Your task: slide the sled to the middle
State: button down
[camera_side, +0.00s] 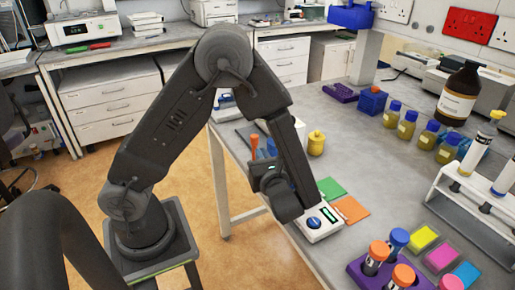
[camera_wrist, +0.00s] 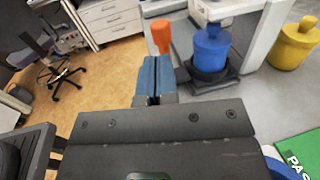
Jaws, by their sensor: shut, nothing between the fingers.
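A blue knobbed piece (camera_wrist: 210,48) stands on a dark flat base (camera_wrist: 212,78) in the wrist view, right of my fingertips; this may be the sled, but I cannot tell for certain. In the side view only a bit of blue (camera_side: 272,146) shows behind my arm. My gripper (camera_wrist: 155,75) is shut and empty, its two blue fingers together, pointing towards an orange-topped thing (camera_wrist: 161,35). The fingertips seem apart from the dark base; whether they touch the orange-topped thing is unclear. In the side view my arm hides most of the gripper and this area.
A green card (camera_side: 331,188), an orange card (camera_side: 351,209) and a white device with a blue dial (camera_side: 318,222) lie nearer. A purple rack of tubes (camera_side: 362,272) is at the front. The bench's left edge is close.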

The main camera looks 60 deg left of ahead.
aim_at(255, 143)
jog(key=shift+w+a, duration=0.2)
jog(key=shift+a, duration=0.75)
jog(key=shift+w+a, duration=0.2)
jog(key=shift+a, duration=0.7)
jog(key=a, duration=0.8)
jog(key=shift+a, duration=0.25)
jog(key=shift+d, duration=0.1)
jog(key=s+d, duration=0.3)
jog(key=d, duration=1)
jog(key=s+d+r+n+g+h, duration=0.1)
jog(key=s+r+n+g+h, duration=0.35)
jog(key=s+n+h, duration=0.5)
jog(key=w+d+r+n+t+h, duration=0.1)
jog(key=d+r+n+t+h, duration=0.5)
jog(key=r+n+h, duration=0.2)
jog(key=n, duration=0.2)
jog(key=shift+d+r+n+t, duration=0.15)
jog(key=shift+d+n+t, duration=0.2)
